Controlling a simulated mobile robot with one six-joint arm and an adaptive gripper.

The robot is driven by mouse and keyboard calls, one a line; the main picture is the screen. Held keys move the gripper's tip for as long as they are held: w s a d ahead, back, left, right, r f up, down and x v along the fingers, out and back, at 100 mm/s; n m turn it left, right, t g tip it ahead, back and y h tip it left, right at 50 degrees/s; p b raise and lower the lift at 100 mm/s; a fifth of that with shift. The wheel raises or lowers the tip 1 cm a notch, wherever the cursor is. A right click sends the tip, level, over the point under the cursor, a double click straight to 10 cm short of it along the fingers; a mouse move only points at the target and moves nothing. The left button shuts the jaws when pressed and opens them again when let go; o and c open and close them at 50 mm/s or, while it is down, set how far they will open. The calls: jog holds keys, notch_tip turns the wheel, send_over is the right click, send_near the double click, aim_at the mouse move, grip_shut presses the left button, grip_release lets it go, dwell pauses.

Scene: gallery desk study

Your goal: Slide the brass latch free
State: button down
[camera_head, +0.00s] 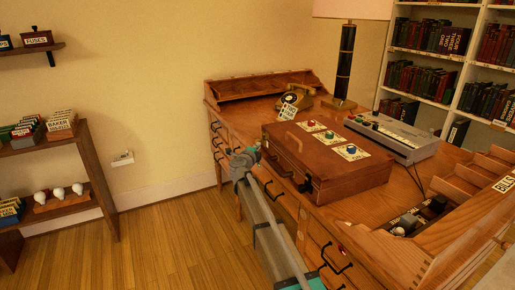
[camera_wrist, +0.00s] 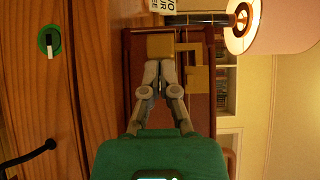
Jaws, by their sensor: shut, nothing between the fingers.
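The brass latch (camera_wrist: 195,78) shows in the wrist view as a flat brass piece on a dark reddish-brown wooden face, beside a square brass plate (camera_wrist: 160,46). My gripper (camera_wrist: 158,68) is shut and empty. Its fingertips are just in front of the square plate, left of the latch piece; I cannot tell whether they touch. In the head view my gripper (camera_head: 252,151) is at the left end of the brown wooden case (camera_head: 330,178) on the desk. I cannot make out the latch in the head view.
The desk (camera_head: 325,228) has dark drawer pulls along its front. The case top carries several coloured knobs on cards. A grey device (camera_head: 395,137), a lamp (camera_head: 346,65) and a telephone (camera_head: 297,98) stand behind. A wooden rack (camera_head: 480,180) stands right.

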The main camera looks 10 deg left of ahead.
jog(key=shift+s+d, duration=0.3)
jog(key=shift+s, duration=0.2)
jog(key=d+v, duration=0.2)
jog(key=v, duration=1)
jog(key=shift+s, duration=0.25)
jog(key=shift+a+f, duration=0.1)
